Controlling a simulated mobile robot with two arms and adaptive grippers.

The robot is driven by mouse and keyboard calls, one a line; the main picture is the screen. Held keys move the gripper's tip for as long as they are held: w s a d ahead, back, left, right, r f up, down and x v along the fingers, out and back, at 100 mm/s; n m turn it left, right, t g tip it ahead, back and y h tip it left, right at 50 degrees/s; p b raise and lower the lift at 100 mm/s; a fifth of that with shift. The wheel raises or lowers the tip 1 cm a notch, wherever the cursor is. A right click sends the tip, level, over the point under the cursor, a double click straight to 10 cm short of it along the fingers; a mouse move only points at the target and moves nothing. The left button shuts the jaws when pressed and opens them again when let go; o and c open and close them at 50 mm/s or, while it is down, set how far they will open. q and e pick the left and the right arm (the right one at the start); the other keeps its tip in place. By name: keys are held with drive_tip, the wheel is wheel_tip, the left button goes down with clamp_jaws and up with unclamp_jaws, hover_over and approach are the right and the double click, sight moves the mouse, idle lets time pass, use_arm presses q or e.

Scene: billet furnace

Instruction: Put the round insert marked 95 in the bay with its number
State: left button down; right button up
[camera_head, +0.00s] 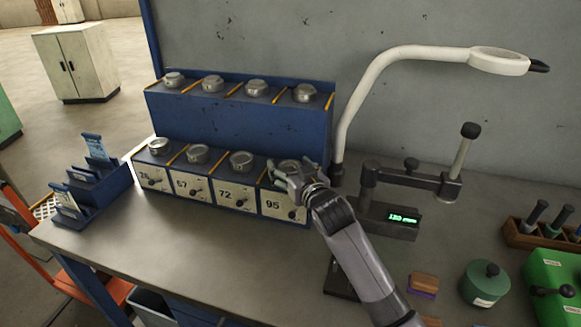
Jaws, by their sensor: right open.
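The blue two-tier rack (235,130) stands at the back of the bench. Its lower bays carry white number plates; the rightmost reads 95 (272,205), with 72 (226,194) to its left. My right gripper (292,170) is open over the 95 bay, its fingers spread around a round metal insert (290,165) there. The fingers partly hide this insert, and its marking cannot be read. I cannot tell whether they touch it. Other round inserts sit in the lower row, such as one above 72 (242,160). My left gripper is not in view.
More inserts sit on the upper tier, one at its right end (304,93). A lamp (395,60) and a gauge stand with a green display (403,218) are right of the rack. A blue holder (88,188) is at left. The front left bench is clear.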

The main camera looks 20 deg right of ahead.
drive_tip(key=shift+r, duration=0.1)
drive_tip(key=s+r+b, duration=0.1)
drive_tip(key=s, duration=1.1)
drive_tip(key=shift+d+r, duration=0.4)
drive_tip(key=shift+d, duration=0.05)
drive_tip(key=shift+w, duration=0.1)
